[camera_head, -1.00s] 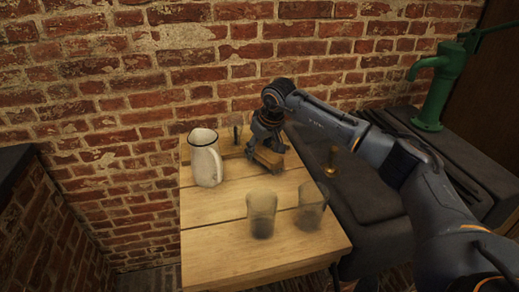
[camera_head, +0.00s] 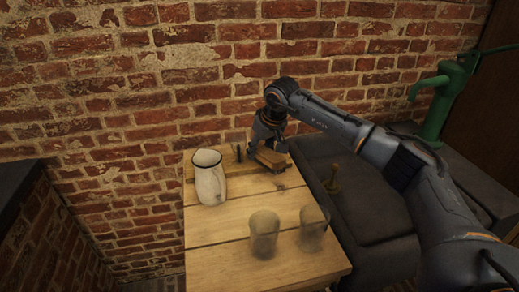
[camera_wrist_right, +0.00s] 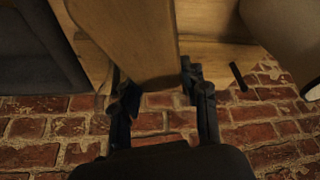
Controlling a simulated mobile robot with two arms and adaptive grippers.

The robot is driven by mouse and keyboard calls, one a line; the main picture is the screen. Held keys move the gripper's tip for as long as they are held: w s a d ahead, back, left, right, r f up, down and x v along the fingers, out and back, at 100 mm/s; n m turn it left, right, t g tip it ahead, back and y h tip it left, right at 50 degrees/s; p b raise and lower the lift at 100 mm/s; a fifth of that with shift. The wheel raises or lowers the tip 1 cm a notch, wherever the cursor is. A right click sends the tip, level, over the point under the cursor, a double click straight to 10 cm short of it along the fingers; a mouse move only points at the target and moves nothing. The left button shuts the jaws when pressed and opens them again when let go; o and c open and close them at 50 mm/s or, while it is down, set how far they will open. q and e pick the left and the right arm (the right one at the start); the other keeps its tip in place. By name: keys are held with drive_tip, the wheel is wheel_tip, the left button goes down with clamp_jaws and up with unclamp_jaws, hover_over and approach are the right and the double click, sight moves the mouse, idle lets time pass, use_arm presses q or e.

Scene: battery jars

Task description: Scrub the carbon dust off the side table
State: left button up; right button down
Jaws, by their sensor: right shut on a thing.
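The side table (camera_head: 225,262) is a pale plank top against the brick wall. My right gripper (camera_head: 268,143) is shut on a wooden block-like tool (camera_head: 272,159), probably the scrubbing brush, at the table's back right corner. In the right wrist view, the tool (camera_wrist_right: 138,40) sits between the two fingers (camera_wrist_right: 158,95). Its underside is hidden, so I cannot tell if it touches the table. A small dark mark (camera_head: 279,186) shows on the planks; I cannot tell whether it is dust or a knot. My left gripper is out of view.
A white enamel pitcher (camera_head: 209,180) stands at the back left of the table. Two smoky glass jars (camera_head: 264,236) (camera_head: 313,228) stand toward the front right. Dark thin rods (camera_head: 238,154) stand behind the pitcher. A dark sink with a green pump (camera_head: 440,100) is on the right.

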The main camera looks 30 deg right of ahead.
drive_tip(key=shift+r, duration=0.2)
drive_tip(key=shift+r+p, duration=1.15)
drive_tip(key=shift+r, duration=0.1)
drive_tip(key=shift+f, duration=0.1)
